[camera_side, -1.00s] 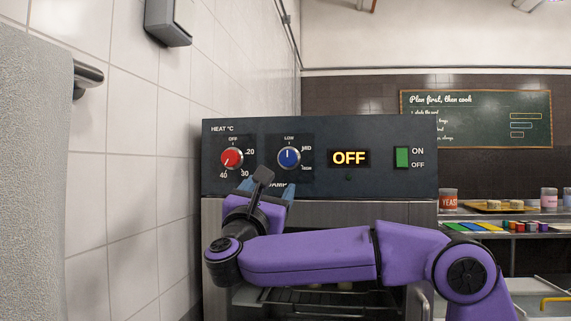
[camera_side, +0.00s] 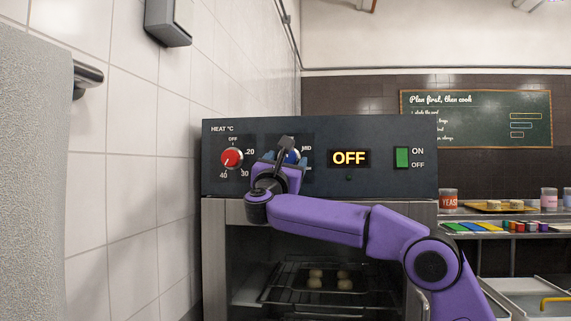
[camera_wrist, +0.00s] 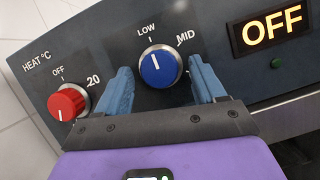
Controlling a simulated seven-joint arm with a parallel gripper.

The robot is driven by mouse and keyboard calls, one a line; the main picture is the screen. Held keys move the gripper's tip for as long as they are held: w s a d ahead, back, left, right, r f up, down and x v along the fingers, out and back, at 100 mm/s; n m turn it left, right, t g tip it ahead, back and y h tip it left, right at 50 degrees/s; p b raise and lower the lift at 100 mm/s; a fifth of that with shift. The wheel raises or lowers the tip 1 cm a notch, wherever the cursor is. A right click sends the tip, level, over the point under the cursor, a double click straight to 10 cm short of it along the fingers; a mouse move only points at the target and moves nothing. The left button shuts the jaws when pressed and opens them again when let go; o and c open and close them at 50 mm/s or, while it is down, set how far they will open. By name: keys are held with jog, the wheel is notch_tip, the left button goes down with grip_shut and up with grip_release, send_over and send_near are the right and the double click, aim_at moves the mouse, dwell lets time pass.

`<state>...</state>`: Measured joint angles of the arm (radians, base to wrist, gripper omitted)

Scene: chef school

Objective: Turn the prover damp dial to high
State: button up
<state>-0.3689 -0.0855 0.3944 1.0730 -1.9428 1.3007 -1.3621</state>
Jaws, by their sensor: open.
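The blue damp dial (camera_wrist: 159,67) sits on the prover's dark control panel (camera_side: 372,184). In the wrist view its white pointer line is near LOW, with MID to its right; the HIGH mark is hidden. In the side view the dial (camera_side: 292,156) is mostly hidden behind my gripper. My gripper (camera_wrist: 162,88) is open, with one blue finger to the left of the dial and one to the right. The fingers look apart from the dial; whether their tips reach its depth is hard to tell.
A red heat dial (camera_wrist: 68,103) is close to the left finger. A lit OFF display (camera_side: 349,158) and a green ON/OFF switch (camera_side: 402,157) are to the right. Below is the prover's oven chamber with a rack (camera_side: 300,291) and several dough balls. A tiled wall (camera_side: 137,180) stands at left.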

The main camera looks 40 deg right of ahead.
jog(key=c, duration=1.1)
jog(key=shift+o, duration=0.2)
jog(key=shift+m, duration=0.3)
jog(key=m+g, duration=0.1)
jog(key=m, duration=0.2)
jog(key=shift+w+a+m+g+h, duration=0.1)
jog(key=shift+w+m+g+h, duration=0.05)
jog(key=shift+m+g+h, duration=0.25)
jog(key=shift+a+m+g+h, duration=0.1)
jog(key=shift+m+g+h, duration=0.2)
jog(key=shift+m+g, duration=1)
jog(key=shift+w+r+m, duration=0.1)
jog(key=shift+m, duration=1.6)
jog(key=o, duration=1.1)
jog(key=shift+c, duration=0.2)
